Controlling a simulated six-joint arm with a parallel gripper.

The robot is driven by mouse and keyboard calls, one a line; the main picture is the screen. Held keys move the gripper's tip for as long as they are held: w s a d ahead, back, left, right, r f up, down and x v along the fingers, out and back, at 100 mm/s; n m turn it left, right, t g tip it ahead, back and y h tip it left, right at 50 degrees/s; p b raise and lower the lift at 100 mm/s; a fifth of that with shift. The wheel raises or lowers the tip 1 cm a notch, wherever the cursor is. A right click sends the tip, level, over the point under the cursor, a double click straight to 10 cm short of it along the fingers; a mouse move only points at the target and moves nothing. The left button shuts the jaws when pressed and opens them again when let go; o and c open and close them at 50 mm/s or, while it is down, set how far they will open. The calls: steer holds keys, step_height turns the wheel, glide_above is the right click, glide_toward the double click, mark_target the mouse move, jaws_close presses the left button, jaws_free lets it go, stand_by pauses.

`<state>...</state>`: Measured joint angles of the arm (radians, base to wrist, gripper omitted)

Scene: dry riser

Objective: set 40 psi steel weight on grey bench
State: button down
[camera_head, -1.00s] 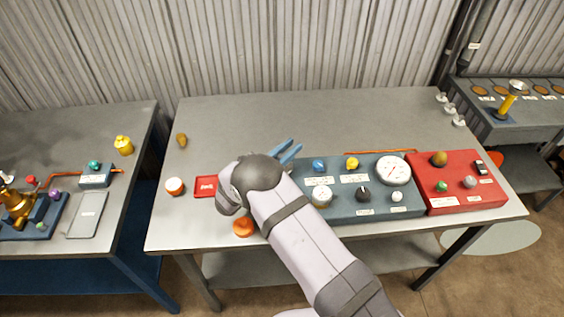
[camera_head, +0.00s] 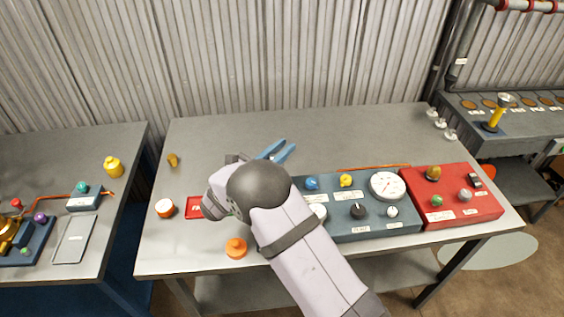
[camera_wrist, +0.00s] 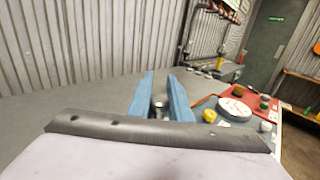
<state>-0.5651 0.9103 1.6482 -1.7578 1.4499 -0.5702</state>
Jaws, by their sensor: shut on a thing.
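My gripper (camera_head: 278,152) has blue fingers and is over the back middle of the grey bench (camera_head: 350,130), left of the panels. In the wrist view my gripper (camera_wrist: 161,90) is shut on a small silvery piece (camera_wrist: 159,104), which looks like the steel weight. Its marking cannot be read, and the head view does not clearly show it. Three small silvery pieces (camera_head: 440,123) with white tags stand at the bench's back right edge. I cannot tell whether the held piece touches the bench.
A blue-grey panel (camera_head: 375,228) with knobs and a gauge (camera_head: 387,186) stands right of my arm, with a red panel (camera_head: 455,212) beside it. An orange knob (camera_head: 236,247), white-and-orange cap (camera_head: 165,208) and red plate (camera_head: 195,208) lie left. The bench's back left is mostly clear.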

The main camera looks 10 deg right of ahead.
steer(key=shift+r+b, duration=0.3)
steer(key=shift+r, duration=1.3)
steer(key=shift+f, duration=0.1)
steer(key=a+f+b, duration=0.2)
steer(key=f+b, duration=0.1)
steer(key=a+f+t+y+b, duration=0.1)
steer(key=a+f+b, duration=0.2)
steer(key=f, duration=0.1)
steer(key=s+a+f+n+y+b, duration=0.1)
steer(key=a+f+b, duration=0.1)
steer(key=f+b, duration=0.1)
steer(key=shift+a+f+t, duration=0.2)
steer(key=shift+a+t, duration=0.1)
steer(key=shift+a, duration=0.05)
steer(key=a+f+b, duration=0.1)
steer(key=a+b, duration=0.1)
steer(key=a+f+b, duration=0.1)
steer(key=a+b, duration=0.2)
steer(key=a+f+b, duration=0.1)
steer(key=a+b, duration=0.1)
steer(key=shift+s+a+f+b, duration=0.1)
steer(key=shift+a+f+b, duration=0.05)
steer(key=shift+a+b, duration=0.15)
steer(key=s+d+r+m+g+h, duration=0.4)
steer(key=s+r+m+g+h, duration=0.2)
steer(key=s+r+g, duration=0.25)
steer(key=shift+t, duration=0.65)
steer(key=shift+a+f+b, duration=0.1)
steer(key=shift+f+b, duration=0.4)
steer(key=shift+f, duration=4.65)
